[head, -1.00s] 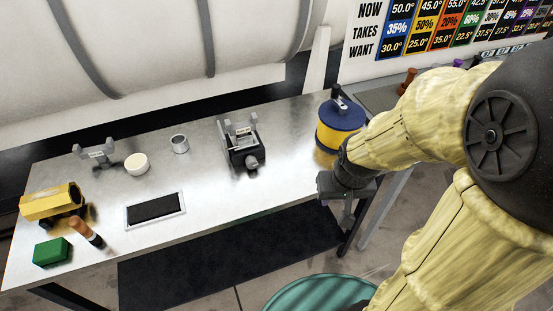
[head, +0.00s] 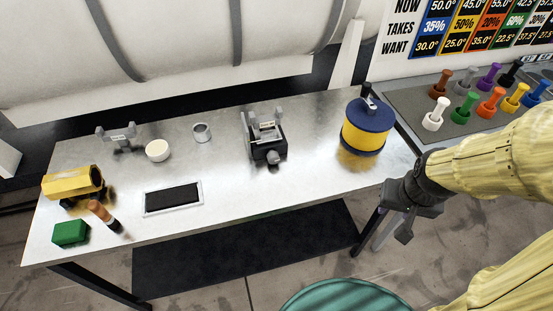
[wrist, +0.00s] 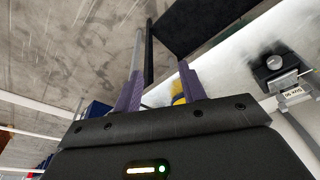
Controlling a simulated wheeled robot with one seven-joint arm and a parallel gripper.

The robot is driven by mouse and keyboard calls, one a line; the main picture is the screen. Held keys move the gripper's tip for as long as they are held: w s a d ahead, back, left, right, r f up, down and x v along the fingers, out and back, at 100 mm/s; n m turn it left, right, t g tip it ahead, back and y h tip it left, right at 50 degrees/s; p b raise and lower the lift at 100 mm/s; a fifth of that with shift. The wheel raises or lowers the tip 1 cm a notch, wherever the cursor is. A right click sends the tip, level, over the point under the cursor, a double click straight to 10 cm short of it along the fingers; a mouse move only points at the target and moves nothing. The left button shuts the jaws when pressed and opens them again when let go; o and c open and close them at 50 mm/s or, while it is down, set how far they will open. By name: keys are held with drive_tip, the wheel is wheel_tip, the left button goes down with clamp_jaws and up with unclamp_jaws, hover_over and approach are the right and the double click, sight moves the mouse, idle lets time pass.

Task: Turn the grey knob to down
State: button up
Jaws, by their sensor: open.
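The grey knob (head: 273,157) sits on the front of a small black device (head: 266,143) with grey upright brackets, near the middle of the metal table. The wrist view shows the knob (wrist: 274,62) at the right, with a labelled bracket below it. My gripper (head: 404,235) hangs off the table's right front edge, well to the right of the knob and touching nothing. In the wrist view its two purple fingers (wrist: 161,70) are apart with nothing held between them. I cannot tell which way the knob points.
A blue and yellow canister (head: 366,128) stands between the device and my arm. A white cup (head: 157,151), a metal cup (head: 202,132), a black-centred tray (head: 172,198), a green block (head: 71,233) and a yellow part (head: 72,182) lie left. Coloured pegs (head: 490,76) stand at right.

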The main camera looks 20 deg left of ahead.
drive_tip(key=shift+o, duration=1.3)
drive_tip(key=shift+w+a+f, duration=0.1)
drive_tip(key=shift+f, duration=0.05)
drive_tip(key=w+a+f+m+t+y+b, duration=0.2)
drive_tip(key=w+a+f+m+b, duration=0.1)
drive_tip(key=a+f+m+b, duration=0.3)
drive_tip(key=w+a+f+m+t+y+b, duration=0.1)
drive_tip(key=w+a+f+m+t+b, duration=0.2)
drive_tip(key=a+m+b, duration=0.4)
drive_tip(key=a+f+m+t+y+b, duration=0.1)
drive_tip(key=a+m+t+y+b, duration=0.2)
drive_tip(key=a+m+b, duration=0.7)
drive_tip(key=a+m+t, duration=0.1)
drive_tip(key=a+m, duration=0.1)
drive_tip(key=m, duration=0.4)
drive_tip(key=shift+s+a+f+m+y, duration=0.2)
drive_tip(key=shift+s+f+m+y, duration=0.1)
drive_tip(key=shift+s+f+m, duration=0.1)
drive_tip(key=shift+w+a, duration=0.15)
